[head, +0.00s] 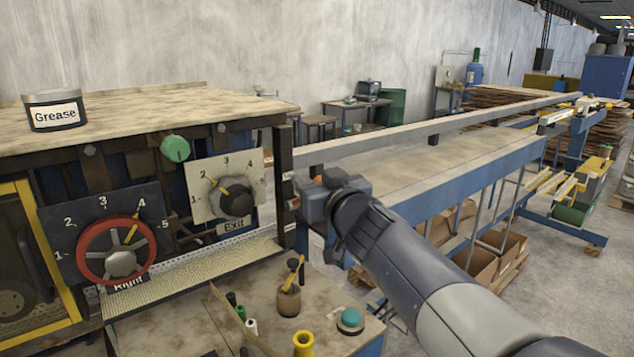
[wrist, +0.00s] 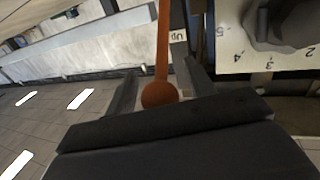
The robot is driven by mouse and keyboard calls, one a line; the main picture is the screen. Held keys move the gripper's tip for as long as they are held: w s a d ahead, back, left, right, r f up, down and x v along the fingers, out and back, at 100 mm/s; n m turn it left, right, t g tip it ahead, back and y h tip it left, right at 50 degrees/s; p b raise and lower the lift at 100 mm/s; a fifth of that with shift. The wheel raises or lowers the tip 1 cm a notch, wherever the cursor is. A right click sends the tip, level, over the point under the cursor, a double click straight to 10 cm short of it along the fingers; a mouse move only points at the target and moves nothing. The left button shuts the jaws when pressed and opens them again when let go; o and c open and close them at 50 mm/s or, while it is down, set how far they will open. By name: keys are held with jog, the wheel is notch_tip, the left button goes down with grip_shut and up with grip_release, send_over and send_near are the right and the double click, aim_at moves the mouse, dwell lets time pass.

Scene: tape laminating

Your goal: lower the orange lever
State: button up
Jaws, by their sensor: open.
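The orange lever (wrist: 163,50) is a thin rod with a round ball knob (wrist: 159,95) in the wrist view. My gripper (wrist: 162,88) is open, with one dark finger on each side of the knob. I cannot tell whether either finger touches it. In the head view my gripper (head: 312,200) is beside the dark post at the right end of the machine. Only a small orange piece of the lever (head: 318,179) shows there; my gripper hides most of it. A small label reading "Up" (wrist: 178,36) is beside the rod.
The Exit dial (head: 236,202) is just left of the post, and the Right dial (head: 115,250) is farther left. A Grease can (head: 54,112) stands on the machine top. A long conveyor table (head: 440,165) extends right. Bottles and a teal button (head: 350,318) are on the lower bench.

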grip_shut()
dwell(0.5)
